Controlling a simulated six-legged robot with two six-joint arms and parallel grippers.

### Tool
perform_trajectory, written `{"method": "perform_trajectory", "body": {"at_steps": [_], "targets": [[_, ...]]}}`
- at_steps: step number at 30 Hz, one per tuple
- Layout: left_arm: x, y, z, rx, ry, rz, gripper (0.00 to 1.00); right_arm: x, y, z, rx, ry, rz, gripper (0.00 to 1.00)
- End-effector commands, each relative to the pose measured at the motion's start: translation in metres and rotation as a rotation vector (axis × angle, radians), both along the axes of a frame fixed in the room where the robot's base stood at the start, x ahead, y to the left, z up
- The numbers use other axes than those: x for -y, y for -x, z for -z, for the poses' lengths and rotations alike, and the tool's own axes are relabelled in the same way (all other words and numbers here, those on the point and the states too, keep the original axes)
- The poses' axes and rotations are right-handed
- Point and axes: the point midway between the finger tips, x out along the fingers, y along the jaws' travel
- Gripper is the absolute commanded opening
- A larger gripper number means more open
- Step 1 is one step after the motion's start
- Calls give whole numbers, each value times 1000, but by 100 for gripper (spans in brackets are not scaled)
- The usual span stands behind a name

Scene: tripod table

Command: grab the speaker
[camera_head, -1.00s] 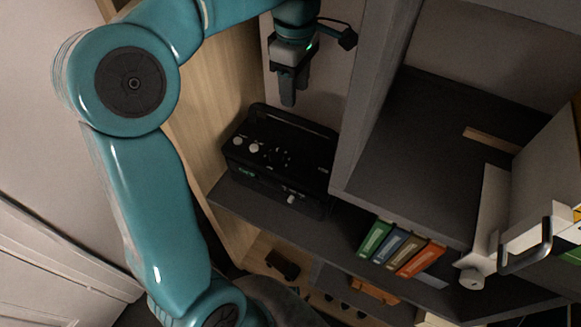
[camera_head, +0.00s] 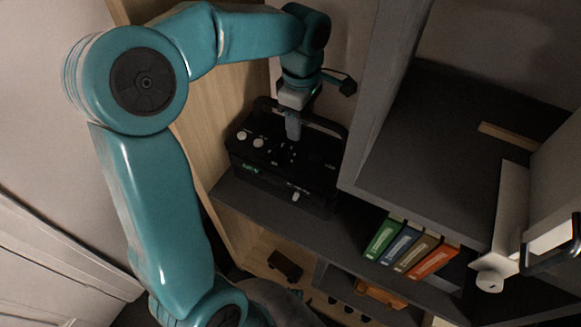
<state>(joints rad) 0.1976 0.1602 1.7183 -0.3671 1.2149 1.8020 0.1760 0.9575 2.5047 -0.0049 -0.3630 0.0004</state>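The speaker (camera_head: 275,171) is a black box with light knobs on its top left and a carry handle along its back top edge. It stands on a dark grey shelf (camera_head: 262,213) in the middle of the view. My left gripper (camera_head: 293,130) points down over the speaker's top, at the handle. Its fingertips overlap the handle in the picture; I cannot tell whether they touch or grip it, and the gap between them is hidden. My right gripper is not in view.
A grey upright panel (camera_head: 372,95) stands close to the right of the speaker, and a wooden side panel (camera_head: 215,110) to its left. Several coloured binders (camera_head: 408,249) stand on a lower shelf at right. A dark upper shelf (camera_head: 450,150) has bare room.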

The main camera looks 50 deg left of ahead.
Motion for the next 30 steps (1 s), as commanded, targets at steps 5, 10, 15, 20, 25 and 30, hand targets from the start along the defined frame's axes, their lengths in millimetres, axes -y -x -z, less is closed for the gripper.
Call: {"method": "perform_trajectory", "body": {"at_steps": [5, 10, 15, 20, 25, 30], "targets": [[0, 0, 0, 0, 0, 0, 0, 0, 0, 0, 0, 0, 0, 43], [0, 0, 0, 0, 0, 0, 0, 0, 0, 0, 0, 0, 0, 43], [0, 0, 0, 0, 0, 0, 0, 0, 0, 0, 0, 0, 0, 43], [0, 0, -1, 0, 1, 0, 0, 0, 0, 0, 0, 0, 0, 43], [0, 0, -1, 0, 1, 0, 0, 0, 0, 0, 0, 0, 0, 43], [0, 0, -1, 0, 1, 0, 0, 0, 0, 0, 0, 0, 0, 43]]}}
